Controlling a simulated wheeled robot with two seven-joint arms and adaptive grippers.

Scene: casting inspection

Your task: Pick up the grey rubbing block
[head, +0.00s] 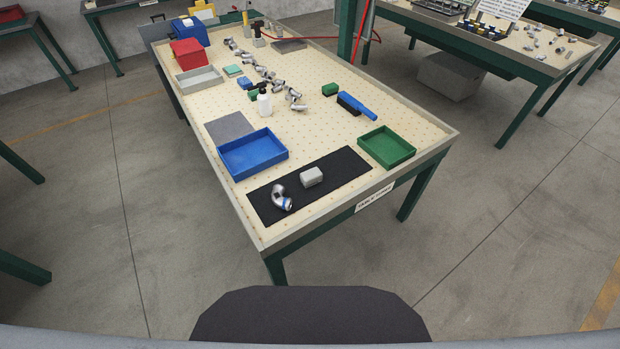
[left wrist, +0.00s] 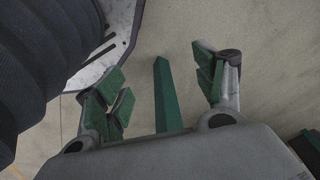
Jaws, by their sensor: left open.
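The grey rubbing block (head: 312,177) lies on a black mat (head: 340,171) near the front of the workbench. A silver pipe-like casting (head: 281,200) with a blue mark lies to its left on the same mat. My left gripper (left wrist: 160,90) shows in the left wrist view, open and empty, with green pads on its fingers. It points at the floor and a green table leg, and the block is not in that view. Neither gripper shows in the head view.
A blue tray (head: 252,155) stands behind the mat and a green tray (head: 387,148) to its right. A blue-handled brush (head: 357,106), a white bottle (head: 264,102) and several castings lie farther back. The bench has a raised rim (head: 330,209).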

